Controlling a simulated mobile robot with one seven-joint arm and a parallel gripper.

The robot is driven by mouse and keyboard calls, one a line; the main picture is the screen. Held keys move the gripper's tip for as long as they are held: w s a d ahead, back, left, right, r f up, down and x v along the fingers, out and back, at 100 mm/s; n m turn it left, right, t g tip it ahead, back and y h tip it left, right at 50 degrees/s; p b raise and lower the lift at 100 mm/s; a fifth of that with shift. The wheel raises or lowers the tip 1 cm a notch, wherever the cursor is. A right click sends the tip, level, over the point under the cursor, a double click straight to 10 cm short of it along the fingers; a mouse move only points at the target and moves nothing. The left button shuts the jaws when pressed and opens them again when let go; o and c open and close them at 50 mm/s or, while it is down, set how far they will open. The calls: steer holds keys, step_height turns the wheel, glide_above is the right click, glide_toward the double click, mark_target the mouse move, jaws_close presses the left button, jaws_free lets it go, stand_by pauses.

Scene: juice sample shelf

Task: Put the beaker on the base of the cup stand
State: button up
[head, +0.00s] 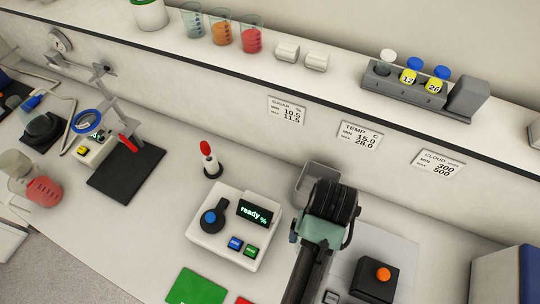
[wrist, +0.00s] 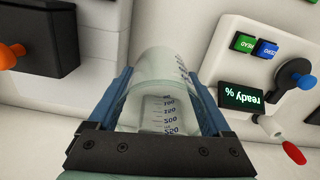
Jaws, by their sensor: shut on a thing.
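My gripper (wrist: 163,98) is shut on a clear beaker (wrist: 158,112) with printed volume marks; its blue fingers press on both sides in the wrist view. The beaker looks empty. In the head view my gripper (head: 325,205) is right of centre over the bench, and a clear rim, likely the beaker's (head: 316,176), shows just behind it. The cup stand (head: 108,98), with a metal post, blue ring and red handle, is at the left, well apart from my gripper. Its flat black base (head: 128,178) has a bare area.
Several beakers and a vial rack (head: 425,88) are on the shelf. An orange-knobbed black box (head: 374,280) is at right.

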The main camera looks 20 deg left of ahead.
steer(key=shift+s+d+r+n, duration=0.1)
steer(key=shift+s+n, duration=0.1)
steer(key=shift+s, duration=0.3)
steer(key=shift+s+d+r+n, duration=0.1)
steer(key=shift+s+n, duration=0.1)
steer(key=shift+s, duration=0.3)
steer(key=shift+d+f, duration=0.1)
steer(key=shift+f, duration=0.15)
step_height(320, 180, down, 10)
steer(key=shift+r+p, duration=0.15)
steer(key=shift+p, duration=0.55)
steer(key=o, duration=1.1)
steer(key=shift+o, duration=0.2)
